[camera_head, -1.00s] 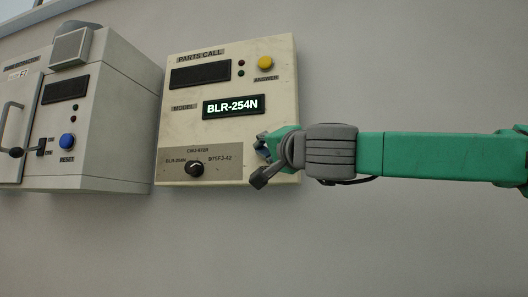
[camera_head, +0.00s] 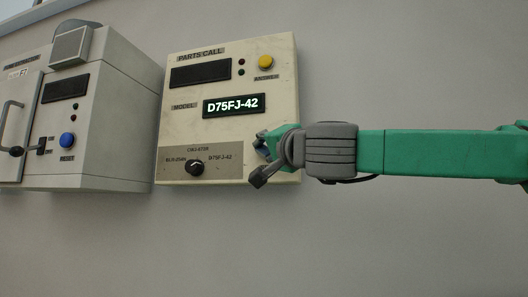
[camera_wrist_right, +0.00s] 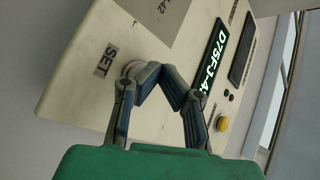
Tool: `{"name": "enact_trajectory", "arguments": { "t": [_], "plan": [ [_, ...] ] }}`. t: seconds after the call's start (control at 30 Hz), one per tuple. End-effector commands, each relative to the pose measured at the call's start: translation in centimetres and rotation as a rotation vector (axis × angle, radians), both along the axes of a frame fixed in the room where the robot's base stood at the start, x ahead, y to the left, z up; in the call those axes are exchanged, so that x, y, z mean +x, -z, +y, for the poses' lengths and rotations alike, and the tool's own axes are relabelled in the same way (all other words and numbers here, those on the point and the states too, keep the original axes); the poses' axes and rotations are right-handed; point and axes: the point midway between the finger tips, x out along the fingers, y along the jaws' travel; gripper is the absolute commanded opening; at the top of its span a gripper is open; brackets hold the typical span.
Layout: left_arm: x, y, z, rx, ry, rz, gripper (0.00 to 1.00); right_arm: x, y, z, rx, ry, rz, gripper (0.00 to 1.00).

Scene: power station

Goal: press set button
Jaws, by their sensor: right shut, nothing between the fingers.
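The cream PARTS CALL panel (camera_head: 226,125) is on the wall in the head view. Its lit display (camera_head: 234,104) reads D75FJ-42. My right gripper (camera_head: 262,160) is shut and empty at the panel's lower right corner. In the right wrist view the SET label (camera_wrist_right: 105,61) shows on the panel, beside my shut fingers (camera_wrist_right: 160,73). A pale, reddish-edged round button (camera_wrist_right: 131,68) shows partly behind one finger, next to that label. The fingers hide most of it, and I cannot tell whether they touch it. In the head view the gripper hides this spot. My left gripper is not in view.
A black selector knob (camera_head: 195,168) sits low on the panel and a yellow ANSWER button (camera_head: 265,62) at its upper right. A grey box (camera_head: 110,130) with a blue RESET button (camera_head: 67,140) stands to the left. The wall below is clear.

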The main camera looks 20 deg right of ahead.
Motion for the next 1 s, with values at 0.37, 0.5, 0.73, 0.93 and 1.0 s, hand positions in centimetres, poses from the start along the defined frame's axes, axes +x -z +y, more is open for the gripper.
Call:
{"name": "enact_trajectory", "arguments": {
  "t": [0.37,0.5,0.73,0.93,1.0],
  "plan": [
    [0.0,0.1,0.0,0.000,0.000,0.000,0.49,-0.7,0.0,0.4,0.000,0.000,0.000,0.00],
    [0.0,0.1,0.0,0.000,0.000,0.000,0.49,-0.8,0.0,0.5,0.000,-0.001,-0.001,0.00],
    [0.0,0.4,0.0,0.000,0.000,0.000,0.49,-2.3,0.0,1.6,-0.001,-0.002,-0.001,0.00],
    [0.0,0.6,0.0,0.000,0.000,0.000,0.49,-4.0,0.0,2.7,-0.001,-0.002,-0.001,0.00],
    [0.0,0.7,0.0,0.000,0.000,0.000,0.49,-4.4,0.1,3.0,-0.001,-0.002,0.000,0.00]
  ]
}}
